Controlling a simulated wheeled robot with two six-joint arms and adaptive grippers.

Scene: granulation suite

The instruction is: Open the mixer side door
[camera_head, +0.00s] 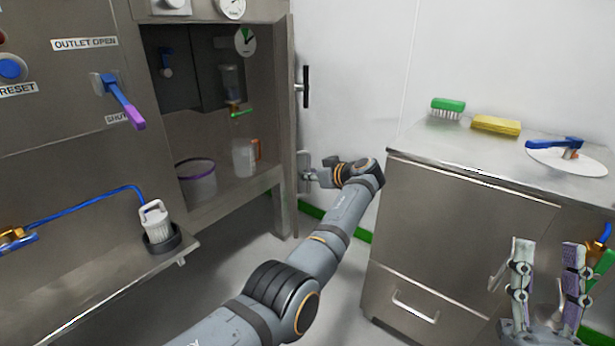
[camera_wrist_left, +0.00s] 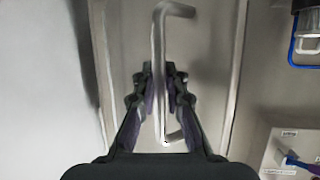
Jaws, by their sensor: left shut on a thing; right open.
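The mixer (camera_head: 60,80) is the steel cabinet at the left of the head view. Its side panel (camera_head: 292,120) shows nearly edge-on at the right of the open bay. My left gripper (camera_head: 308,177) is at the lower part of this panel. In the left wrist view, my left gripper (camera_wrist_left: 160,75) is shut around a vertical steel bar handle (camera_wrist_left: 160,45) on a flat recessed metal panel (camera_wrist_left: 205,60). Whether the panel stands ajar cannot be told. My right gripper (camera_head: 548,252) is open and empty, in front of the right cabinet.
A black handle (camera_head: 306,87) is higher up beside the panel. The bay holds a bucket (camera_head: 197,185) and a jug (camera_head: 244,158). A steel cabinet (camera_head: 450,215) stands right, with a green brush (camera_head: 448,105) and yellow sponge (camera_head: 496,125) on top. Floor between is free.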

